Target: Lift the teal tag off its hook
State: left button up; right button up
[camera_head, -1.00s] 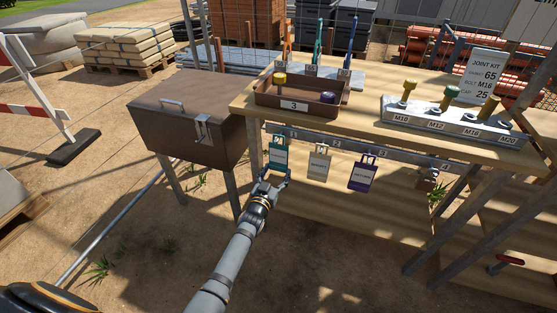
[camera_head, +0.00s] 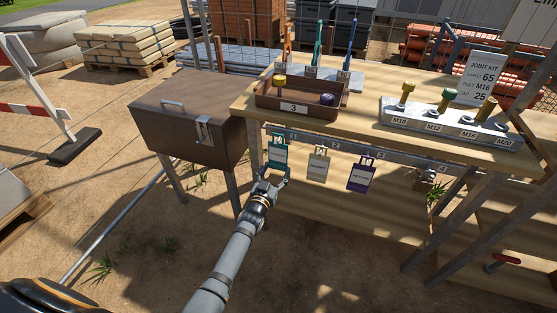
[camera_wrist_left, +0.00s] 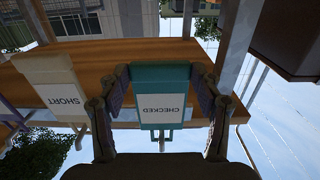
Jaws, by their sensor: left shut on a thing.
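The teal tag (camera_head: 278,155) is at the left end of the hook rail (camera_head: 352,152), below the table's front edge. In the left wrist view the teal tag (camera_wrist_left: 162,82) fills the middle, its label reading CHECKED upside down. My left gripper (camera_head: 272,177) is at the tag's lower part in the head view. In the wrist view its fingers (camera_wrist_left: 162,100) stand on both sides of the tag, shut on it. Whether the tag's loop is still around its hook is too small to tell. My right gripper is not in view.
A cream tag (camera_head: 318,164), labelled SHORT, and a purple tag (camera_head: 361,174) hang to the right on the rail. Above are a brown tray (camera_head: 295,107) and a bolt rack (camera_head: 450,125). A brown box (camera_head: 185,115) stands close on the left.

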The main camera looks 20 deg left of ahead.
pick_arm(q)
jog(key=shift+s+a+p, duration=0.1)
jog(key=shift+s+p, duration=1)
jog(key=shift+s, duration=1.7)
jog(key=o, duration=1.3)
jog(key=c, duration=1.3)
jog(key=shift+r, duration=0.15)
